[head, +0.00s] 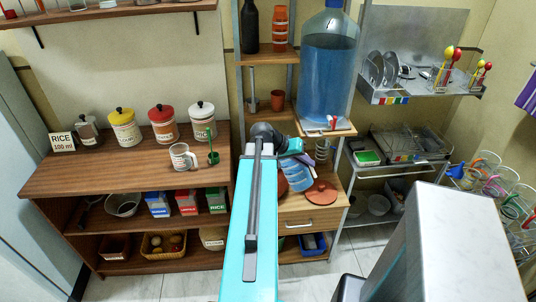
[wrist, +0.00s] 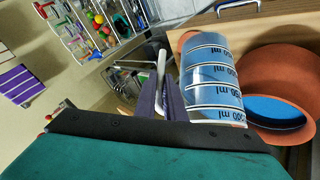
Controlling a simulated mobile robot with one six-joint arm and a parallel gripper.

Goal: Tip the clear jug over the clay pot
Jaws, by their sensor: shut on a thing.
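My gripper (head: 287,147) is shut on the handle of the clear jug (head: 296,175), above the wooden stand. In the wrist view the gripper fingers (wrist: 166,98) close on the pale handle, and the jug (wrist: 212,78) shows dark measuring bands. The jug looks tilted in the head view; how far is hard to tell. The clay pot (wrist: 262,72) is open beside the jug in the wrist view, with blue water inside. In the head view the pot (head: 281,187) is mostly hidden behind the jug and my arm. I see no stream between jug and pot.
A round terracotta lid (head: 321,193) lies right of the jug on the stand. A large blue water bottle (head: 327,70) with a red tap stands above. A metal rack (head: 390,167) is at right.

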